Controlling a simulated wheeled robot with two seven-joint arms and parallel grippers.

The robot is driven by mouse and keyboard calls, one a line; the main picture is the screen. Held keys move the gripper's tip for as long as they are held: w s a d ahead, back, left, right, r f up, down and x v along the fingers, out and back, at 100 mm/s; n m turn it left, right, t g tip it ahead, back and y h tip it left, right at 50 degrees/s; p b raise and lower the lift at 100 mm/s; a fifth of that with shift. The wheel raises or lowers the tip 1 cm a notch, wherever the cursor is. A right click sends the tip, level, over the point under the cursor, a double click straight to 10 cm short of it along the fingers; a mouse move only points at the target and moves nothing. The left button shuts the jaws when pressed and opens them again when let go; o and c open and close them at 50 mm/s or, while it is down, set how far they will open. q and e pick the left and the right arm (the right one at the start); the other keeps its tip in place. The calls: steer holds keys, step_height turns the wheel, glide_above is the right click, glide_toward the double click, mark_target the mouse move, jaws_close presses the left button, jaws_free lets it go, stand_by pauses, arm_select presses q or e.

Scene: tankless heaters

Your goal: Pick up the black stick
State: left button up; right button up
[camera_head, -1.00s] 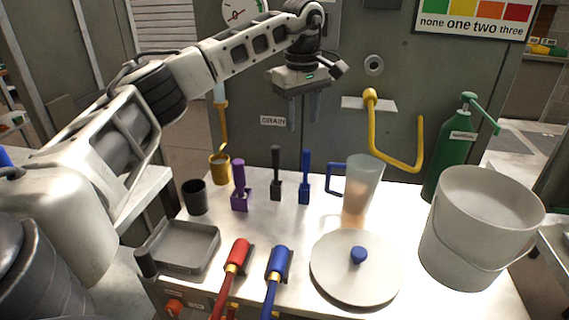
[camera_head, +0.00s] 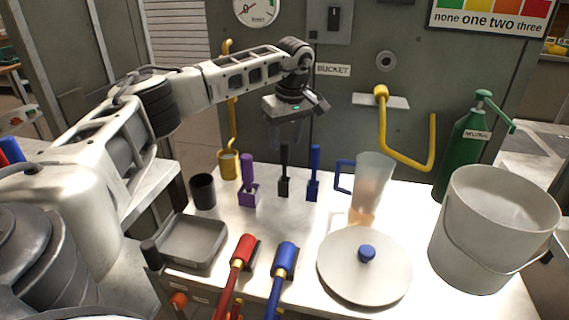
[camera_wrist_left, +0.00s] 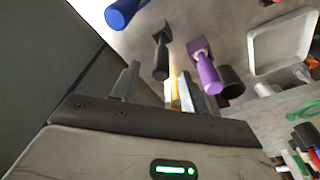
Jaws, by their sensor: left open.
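The black stick (camera_head: 284,171) stands upright in a small black holder on the white table, between a purple stick (camera_head: 247,180) and a blue stick (camera_head: 314,172). My left gripper (camera_head: 293,132) hangs above and close to the black stick, its fingers dim against the dark panel. In the left wrist view the black stick (camera_wrist_left: 161,56) shows beyond and between the two spread fingers (camera_wrist_left: 159,72). The gripper is open, with nothing held. My right gripper is not in view.
A black cup (camera_head: 203,191), grey tray (camera_head: 193,243), red handle (camera_head: 240,252) and blue handle (camera_head: 284,262) are nearer. A clear pitcher (camera_head: 372,180), round lid (camera_head: 364,265) and white bucket (camera_head: 494,230) stand to the right. A yellow pipe (camera_head: 382,125) juts from the panel behind.

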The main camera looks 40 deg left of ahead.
mark_target(285, 143)
arm_select(q)
steer(key=f, duration=0.4)
steer(key=shift+a, duration=0.3)
steer(key=shift+r, duration=0.1)
jaws_close()
steer(key=shift+r, duration=0.1)
